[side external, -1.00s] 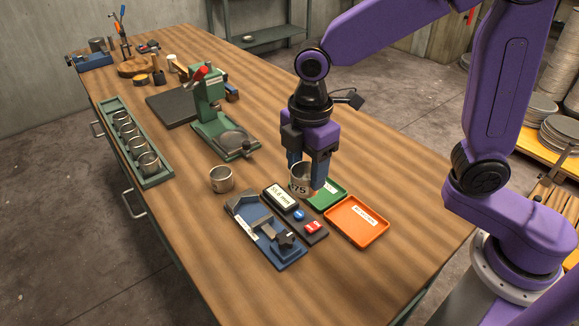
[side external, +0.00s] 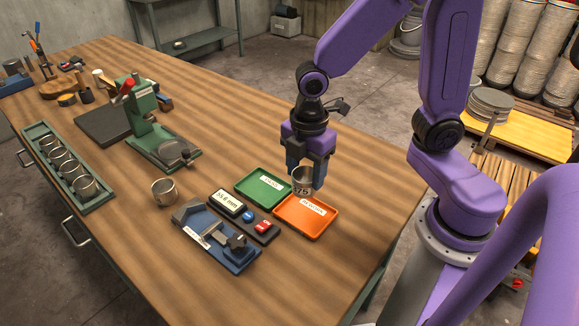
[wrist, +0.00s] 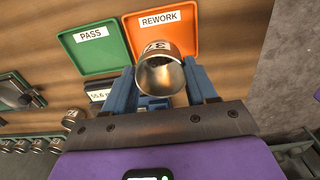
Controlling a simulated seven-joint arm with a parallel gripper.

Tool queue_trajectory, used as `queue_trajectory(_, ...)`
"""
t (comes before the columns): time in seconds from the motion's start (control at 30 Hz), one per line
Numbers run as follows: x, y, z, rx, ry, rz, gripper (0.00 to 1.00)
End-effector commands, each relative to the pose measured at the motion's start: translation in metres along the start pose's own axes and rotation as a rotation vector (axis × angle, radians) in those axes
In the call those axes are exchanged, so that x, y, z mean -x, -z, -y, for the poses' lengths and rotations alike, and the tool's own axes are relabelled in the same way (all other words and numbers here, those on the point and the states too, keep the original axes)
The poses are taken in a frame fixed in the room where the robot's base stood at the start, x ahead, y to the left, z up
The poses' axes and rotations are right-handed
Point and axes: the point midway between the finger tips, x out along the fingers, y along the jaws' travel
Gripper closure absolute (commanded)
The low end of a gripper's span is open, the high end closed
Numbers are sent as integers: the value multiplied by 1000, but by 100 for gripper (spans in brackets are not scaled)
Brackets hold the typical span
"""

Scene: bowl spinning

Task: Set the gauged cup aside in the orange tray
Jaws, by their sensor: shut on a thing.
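The gauged cup (side external: 302,182) is a small metal cup with dark printed characters on its side. My gripper (side external: 304,176) is shut on it and holds it upright above the table, over the far edge of the orange tray in the side view. The orange tray (side external: 291,226) lies flat, is labelled REWORK and looks empty. In the wrist view the cup (wrist: 160,76) sits between the two blue fingers, in front of the orange tray (wrist: 188,45). The cup hides part of that tray, and its exact height cannot be told.
A green PASS tray (side external: 246,190) adjoins the orange one. A display box (side external: 230,200) and a blue gauge fixture (side external: 232,258) lie nearby. Another cup (side external: 164,192) stands alone. Several cups sit in a green rack (side external: 97,202). A green press (side external: 144,115) stands farther back.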

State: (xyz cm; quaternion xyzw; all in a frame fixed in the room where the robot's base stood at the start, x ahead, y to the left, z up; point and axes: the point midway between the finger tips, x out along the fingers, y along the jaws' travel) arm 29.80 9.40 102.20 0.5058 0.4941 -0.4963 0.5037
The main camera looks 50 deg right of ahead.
Motion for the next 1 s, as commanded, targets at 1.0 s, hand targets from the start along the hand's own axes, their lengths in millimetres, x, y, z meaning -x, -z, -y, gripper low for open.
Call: queue_trajectory(1.0, -70, -4, 5, 1, 1, 1, 73)
